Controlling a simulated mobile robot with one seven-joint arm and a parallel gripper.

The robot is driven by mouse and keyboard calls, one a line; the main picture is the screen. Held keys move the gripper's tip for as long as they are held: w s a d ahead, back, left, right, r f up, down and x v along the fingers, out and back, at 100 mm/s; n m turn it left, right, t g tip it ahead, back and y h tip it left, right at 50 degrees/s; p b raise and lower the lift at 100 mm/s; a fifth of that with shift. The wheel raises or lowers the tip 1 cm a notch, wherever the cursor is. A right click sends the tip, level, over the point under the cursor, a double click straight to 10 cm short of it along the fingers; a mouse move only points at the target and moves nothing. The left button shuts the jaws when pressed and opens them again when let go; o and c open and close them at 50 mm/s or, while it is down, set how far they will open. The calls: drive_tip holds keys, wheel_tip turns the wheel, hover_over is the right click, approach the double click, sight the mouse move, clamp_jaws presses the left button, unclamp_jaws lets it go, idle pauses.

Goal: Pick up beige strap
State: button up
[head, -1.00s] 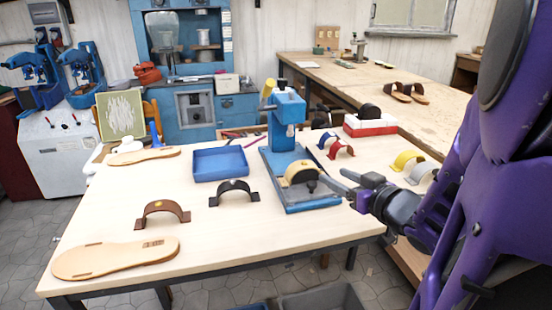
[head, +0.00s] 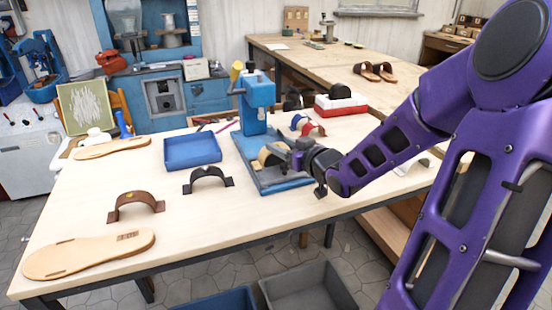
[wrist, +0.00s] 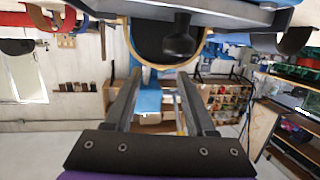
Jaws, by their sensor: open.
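The beige strap (head: 264,156) is an arched band standing on the blue base of the press. It is partly hidden behind my gripper in the head view. My gripper (head: 285,157) is at the strap's right side, low over the press base. In the wrist view the strap's tan edge (wrist: 139,57) curves around a dark form near the top, and my gripper (wrist: 159,74) has its two fingers apart at the strap's lower edge. Nothing is held between them. I cannot tell whether the fingers touch the strap.
The blue press (head: 257,108) rises just behind the strap. A black strap (head: 208,178), brown strap (head: 137,205), blue tray (head: 192,151) and sandal soles (head: 90,255) lie to the left. Red and blue straps (head: 312,129) and a red-white box (head: 340,106) stand behind my arm.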

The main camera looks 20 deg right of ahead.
drive_tip(key=b+x, duration=0.1)
drive_tip(key=x, duration=0.5)
drive_tip(key=shift+b, duration=0.4)
drive_tip(key=shift+c, duration=0.2)
clamp_jaws()
drive_tip(key=shift+f, duration=0.1)
idle(0.7)
